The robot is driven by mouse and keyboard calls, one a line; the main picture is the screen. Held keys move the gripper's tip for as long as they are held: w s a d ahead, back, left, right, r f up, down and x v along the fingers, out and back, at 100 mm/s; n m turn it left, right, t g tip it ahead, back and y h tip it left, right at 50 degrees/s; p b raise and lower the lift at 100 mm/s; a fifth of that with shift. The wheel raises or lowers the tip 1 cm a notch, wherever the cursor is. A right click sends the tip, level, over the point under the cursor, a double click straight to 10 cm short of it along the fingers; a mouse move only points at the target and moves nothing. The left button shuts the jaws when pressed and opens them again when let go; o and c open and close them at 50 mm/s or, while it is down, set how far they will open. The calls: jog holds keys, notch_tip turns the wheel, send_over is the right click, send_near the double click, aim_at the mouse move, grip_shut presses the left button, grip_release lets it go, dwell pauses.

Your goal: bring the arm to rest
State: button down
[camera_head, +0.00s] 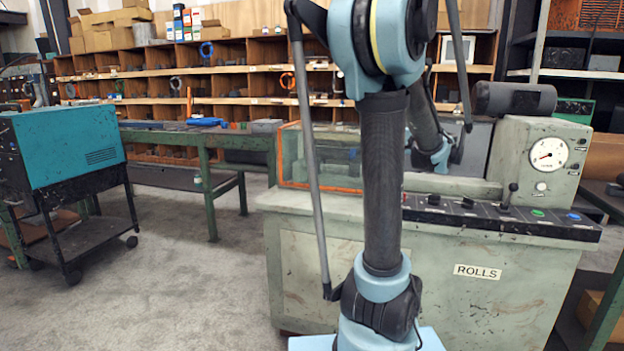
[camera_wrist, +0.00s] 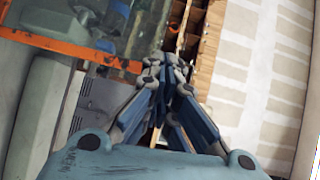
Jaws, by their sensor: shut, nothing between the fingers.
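My gripper (camera_wrist: 166,68) shows in the wrist view with its fingers drawn together and nothing between them. In the head view my blue and dark arm rises through the middle of the picture. Its upper links leave the top edge, and part of it shows behind the front link. I cannot make out the gripper in the head view. The wrist view is tilted; an orange-edged clear guard (camera_wrist: 75,45) lies beyond the fingers on the left, and a pale panelled wall (camera_wrist: 255,70) fills the right.
A green-grey machine (camera_head: 420,285) labelled ROLLS, with a dial gauge (camera_head: 547,154), stands close behind my arm. A teal welder (camera_head: 68,146) on a black cart is at left. A green-legged workbench (camera_head: 215,140) and wooden shelves (camera_head: 230,85) stand behind. The floor (camera_head: 185,285) at lower left is clear.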

jog(key=s+a+f+n+g+y, duration=0.1)
jog(key=s+a+f+n+g, duration=0.25)
jog(key=a, duration=0.35)
jog(key=s+a+f+n+g, duration=0.2)
jog(key=s+a+f, duration=0.3)
jog(key=a, duration=0.1)
jog(key=s+a+f+n+g+y, duration=0.1)
jog(key=s+a+f+n+g, duration=0.15)
jog(key=s+a+f, duration=0.35)
jog(key=s+f+n+g+h, duration=0.3)
jog(key=s+f, duration=0.4)
jog(key=s, duration=0.3)
jog(key=s+f+n+g+h, duration=0.3)
jog(key=s+f, duration=0.4)
jog(key=s, duration=0.3)
jog(key=shift+d+f+n, duration=0.15)
jog(key=shift+d+n, duration=0.05)
jog(key=shift+n, duration=0.1)
jog(key=shift+s, duration=0.15)
